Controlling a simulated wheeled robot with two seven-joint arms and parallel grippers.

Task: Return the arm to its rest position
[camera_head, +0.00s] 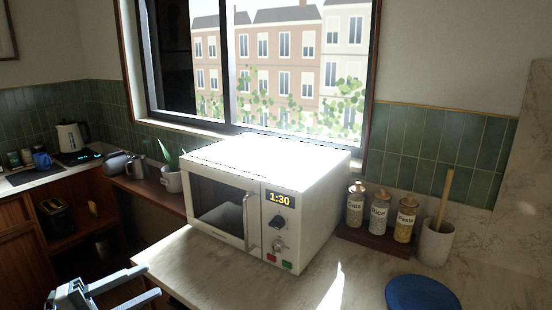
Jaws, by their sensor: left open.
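My left gripper (143,284) shows at the lower left, in front of the counter's left edge. Its two grey fingers are apart and nothing is between them. The rest of my left arm is mostly out of frame. My right gripper is not in the head view. A white microwave (270,155) stands on the counter to the right of the gripper, with its door closed and its display reading 1:30.
The marble counter (200,262) has free room in front of the microwave. A blue plate (422,293), a utensil crock (435,243) and jars (380,213) stand to the right. A potted plant (171,180) and a kettle (72,138) are at the left.

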